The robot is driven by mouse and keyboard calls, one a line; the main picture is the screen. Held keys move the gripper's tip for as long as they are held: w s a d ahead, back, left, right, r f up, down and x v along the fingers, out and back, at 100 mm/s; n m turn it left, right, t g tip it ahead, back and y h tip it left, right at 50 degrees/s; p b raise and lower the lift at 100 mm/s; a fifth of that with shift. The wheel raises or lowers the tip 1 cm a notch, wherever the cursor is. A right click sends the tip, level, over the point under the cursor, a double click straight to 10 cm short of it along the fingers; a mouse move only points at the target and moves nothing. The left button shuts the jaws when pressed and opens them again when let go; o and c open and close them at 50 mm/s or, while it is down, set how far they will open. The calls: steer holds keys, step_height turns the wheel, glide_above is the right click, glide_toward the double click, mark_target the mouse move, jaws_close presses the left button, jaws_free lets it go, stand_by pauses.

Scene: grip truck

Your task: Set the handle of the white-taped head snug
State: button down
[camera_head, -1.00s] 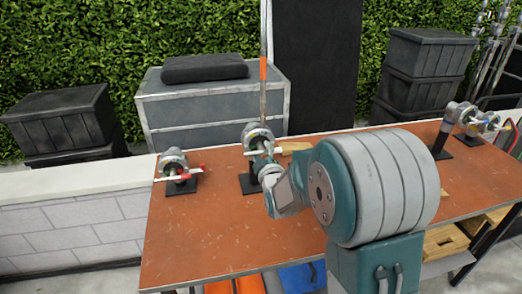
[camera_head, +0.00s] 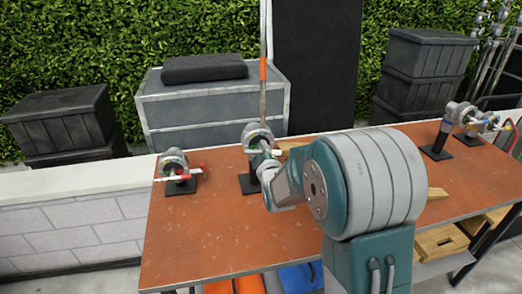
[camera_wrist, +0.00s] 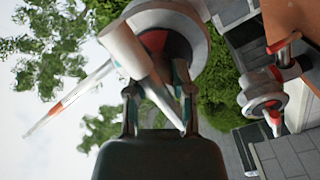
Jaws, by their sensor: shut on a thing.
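The white-taped head (camera_head: 256,136) is a grey metal ring fitting on a dark stand, at the middle of the bench's back part. Its white handle (camera_head: 275,153) juts from the front. In the wrist view the ring (camera_wrist: 201,38) fills the top, with a red inside. The handle (camera_wrist: 124,50) runs slanting down from it, between the two fingers. My gripper (camera_wrist: 158,92) is shut on this handle, close to the ring. In the head view my wrist partly hides the gripper and the stand. I cannot tell how far the handle is turned.
A second head (camera_head: 173,160) with a red-tipped handle stands to the left; it also shows in the wrist view (camera_wrist: 262,95). Another fitting (camera_head: 466,115) is at the far right. The orange-brown bench top (camera_head: 205,235) is clear at front left. An orange-banded pole (camera_head: 263,75) rises behind.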

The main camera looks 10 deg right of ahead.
steer(key=shift+f+m, duration=0.1)
steer(key=shift+m, duration=0.2)
steer(key=m, duration=0.4)
steer(key=shift+m, duration=0.3)
steer(key=m, duration=0.4)
steer(key=shift+f+m, duration=0.1)
steer(key=shift+m, duration=0.2)
steer(key=m, duration=0.4)
steer(key=shift+f+m, duration=0.1)
steer(key=shift+m, duration=2.2)
steer(key=c, duration=0.6)
jaws_free()
steer(key=shift+o, duration=0.6)
